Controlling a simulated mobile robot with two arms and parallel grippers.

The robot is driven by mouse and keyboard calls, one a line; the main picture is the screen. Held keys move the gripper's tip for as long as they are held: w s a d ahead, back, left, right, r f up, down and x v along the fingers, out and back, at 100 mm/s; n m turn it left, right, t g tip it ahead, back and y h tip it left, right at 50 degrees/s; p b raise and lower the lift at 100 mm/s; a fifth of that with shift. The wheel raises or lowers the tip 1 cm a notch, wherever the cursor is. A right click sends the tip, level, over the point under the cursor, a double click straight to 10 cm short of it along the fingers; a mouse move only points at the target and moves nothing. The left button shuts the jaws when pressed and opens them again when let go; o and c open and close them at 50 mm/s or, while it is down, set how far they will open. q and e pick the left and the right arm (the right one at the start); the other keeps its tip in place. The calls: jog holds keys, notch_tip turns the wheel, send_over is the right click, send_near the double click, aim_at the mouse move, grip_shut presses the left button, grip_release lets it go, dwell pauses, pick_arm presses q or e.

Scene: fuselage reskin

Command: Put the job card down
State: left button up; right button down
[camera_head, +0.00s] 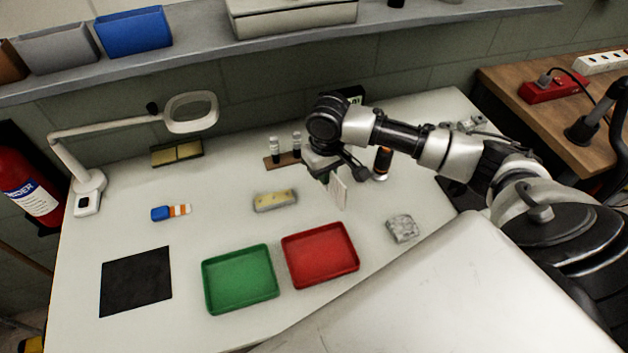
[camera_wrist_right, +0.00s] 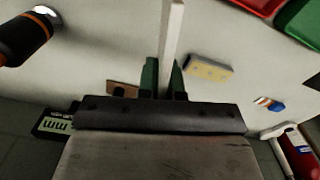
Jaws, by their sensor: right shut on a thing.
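The job card (camera_head: 339,192) is a thin, pale card. My right gripper (camera_head: 328,176) is shut on it and holds it on edge, nearly upright, over the white table (camera_head: 235,205). In the right wrist view the card (camera_wrist_right: 172,40) shows edge-on between the two green fingertips (camera_wrist_right: 163,80). I cannot tell whether its lower edge touches the table. My left gripper is not in view.
A red tray (camera_head: 320,254) and a green tray (camera_head: 240,279) stand in front. A yellow-topped block (camera_head: 275,201), a flashlight (camera_head: 382,162), a small holder with vials (camera_head: 284,158) and a grey crumpled piece (camera_head: 402,228) are near.

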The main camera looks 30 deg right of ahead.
jog(key=shift+w+a+f+p, duration=0.1)
jog(key=shift+w+a+f, duration=0.3)
jog(key=shift+f, duration=0.6)
jog(key=shift+w+a+f+p, duration=0.1)
jog(key=shift+w+f, duration=0.45)
jog(key=shift+f, duration=0.45)
jog(key=shift+w+a+f+p, duration=0.15)
jog(key=shift+w+f, duration=0.35)
jog(key=shift+f, duration=0.5)
jog(key=shift+f, duration=0.15)
jog(key=c, duration=1.3)
grip_release()
